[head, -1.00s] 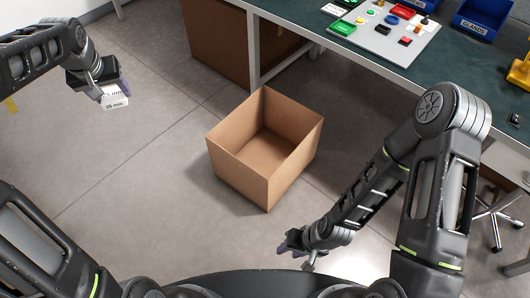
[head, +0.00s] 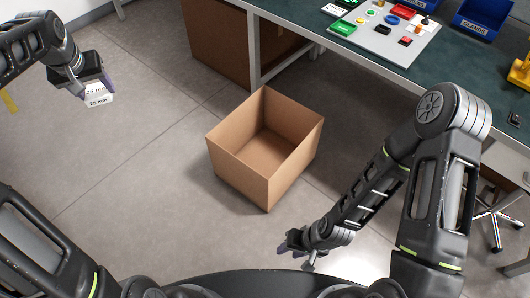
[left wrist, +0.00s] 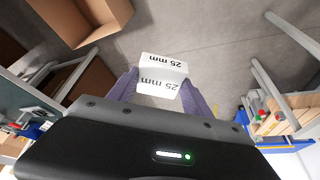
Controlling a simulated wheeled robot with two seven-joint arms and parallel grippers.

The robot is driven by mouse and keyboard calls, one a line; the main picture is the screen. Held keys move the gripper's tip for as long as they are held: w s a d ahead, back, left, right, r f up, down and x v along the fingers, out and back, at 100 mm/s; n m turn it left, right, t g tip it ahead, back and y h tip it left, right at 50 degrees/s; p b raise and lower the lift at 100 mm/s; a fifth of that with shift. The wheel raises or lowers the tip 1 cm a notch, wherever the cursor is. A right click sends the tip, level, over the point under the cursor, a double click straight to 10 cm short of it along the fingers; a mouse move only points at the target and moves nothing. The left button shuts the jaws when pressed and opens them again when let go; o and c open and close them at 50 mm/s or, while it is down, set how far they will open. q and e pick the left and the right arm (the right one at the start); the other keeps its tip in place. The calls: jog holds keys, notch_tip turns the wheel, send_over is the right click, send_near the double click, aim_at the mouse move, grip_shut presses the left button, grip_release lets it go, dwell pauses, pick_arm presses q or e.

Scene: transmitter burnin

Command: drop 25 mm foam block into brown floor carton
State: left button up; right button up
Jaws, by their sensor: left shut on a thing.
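The white foam block (head: 97,95), printed "25 mm", is held in the air at the left of the head view. My left gripper (head: 96,91) is shut on it; in the left wrist view the block (left wrist: 162,75) sits between the two purple fingertips (left wrist: 160,86). The open brown carton (head: 240,175) stands on the floor in the middle of the head view and looks empty. The block is apart from it, to its left. A corner of the carton (left wrist: 85,30) shows in the left wrist view. My right gripper (head: 288,246) is low, below the carton in the picture; its opening is unclear.
A green-topped workbench (head: 385,85) at the upper right holds a grey board (head: 385,30) with coloured parts and a blue bin (head: 483,18). A larger brown box (head: 215,45) stands under the bench. The floor between block and carton is clear.

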pick_arm(q)
jog(key=shift+d, duration=0.1)
jog(key=s+d+f+m, duration=0.1)
jog(key=d+f, duration=0.2)
jog(key=d, duration=0.4)
jog(key=s+d+f+m+h, duration=0.1)
jog(key=d+f, duration=0.2)
jog(key=d, duration=0.5)
jog(key=s+d+f+m, duration=0.1)
jog(key=d+f, duration=0.2)
jog(key=d, duration=0.5)
jog(key=shift+s+m, duration=0.35)
jog(key=shift+m, duration=0.05)
jog(key=shift+f, duration=0.1)
